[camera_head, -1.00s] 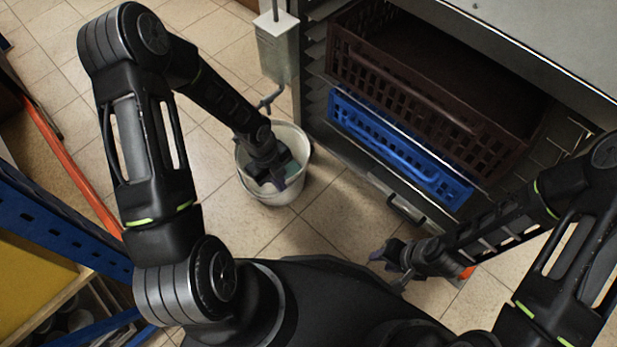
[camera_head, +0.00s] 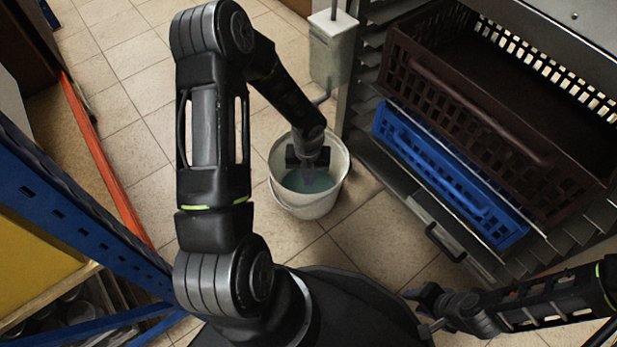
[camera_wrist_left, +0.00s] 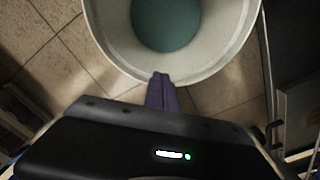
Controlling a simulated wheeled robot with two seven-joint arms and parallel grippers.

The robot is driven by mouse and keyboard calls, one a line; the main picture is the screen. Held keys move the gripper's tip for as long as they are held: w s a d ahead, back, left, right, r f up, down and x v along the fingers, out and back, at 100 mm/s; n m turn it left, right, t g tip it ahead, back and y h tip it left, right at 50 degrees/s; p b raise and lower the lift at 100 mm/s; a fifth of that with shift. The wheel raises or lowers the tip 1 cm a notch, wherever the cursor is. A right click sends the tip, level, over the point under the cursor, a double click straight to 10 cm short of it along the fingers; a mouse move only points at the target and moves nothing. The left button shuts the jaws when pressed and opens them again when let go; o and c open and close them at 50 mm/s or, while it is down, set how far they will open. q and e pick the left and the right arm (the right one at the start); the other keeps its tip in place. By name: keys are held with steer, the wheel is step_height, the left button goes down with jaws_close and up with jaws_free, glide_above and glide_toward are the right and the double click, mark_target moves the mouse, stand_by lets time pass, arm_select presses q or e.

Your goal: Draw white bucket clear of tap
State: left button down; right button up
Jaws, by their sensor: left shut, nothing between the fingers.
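The white bucket (camera_head: 308,207) stands upright on the tiled floor with blue-green liquid inside. The tap (camera_head: 322,98) comes from a pale box on a post just behind the bucket's far rim. My left gripper (camera_head: 313,176) is above the bucket's mouth in the head view, shut and empty. In the left wrist view its purple fingertips (camera_wrist_left: 162,84) are together by the rim of the bucket (camera_wrist_left: 105,38); whether they touch it I cannot tell. My right gripper (camera_head: 424,308) is low at the right, away from the bucket, its fingers apart with nothing visible between.
A metal rack right of the bucket holds a brown crate (camera_head: 480,110) and a blue crate (camera_head: 455,182). A blue-framed shelf (camera_head: 75,215) and an orange rail (camera_head: 105,165) are at the left. Bare floor (camera_head: 130,105) lies left of the bucket.

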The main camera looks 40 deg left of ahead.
arm_select(q)
steer(key=b, duration=0.3)
glide_above(316, 201)
steer(key=a, duration=0.3)
step_height(316, 201, down, 6)
steer(key=shift+s+d+f, duration=0.1)
steer(key=shift+f, duration=0.55)
